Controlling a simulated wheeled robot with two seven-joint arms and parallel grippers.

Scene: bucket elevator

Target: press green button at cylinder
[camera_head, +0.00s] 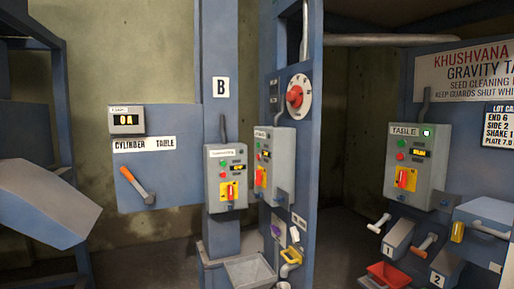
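Two grey control boxes stand side by side in the middle. The left box (226,178) and the right box (270,168) each carry a green button, a red button, a small lit display and a red-and-yellow switch. Their name labels are too small to read, so I cannot tell which is the cylinder's. A sign (144,145) reading "CYLINDER TABLE" is on the blue panel to their left, above an orange-handled lever (138,186). A third box (417,165), labelled "TABLE", is at the right with its own green button (402,143). Neither gripper shows.
A blue post (219,60) marked "B" rises behind the left box. A red dial (295,95) is on the blue column. A grey tray (250,271) and a yellow handle (291,262) lie low in the middle. Numbered chutes and a red bin (389,274) stand lower right.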

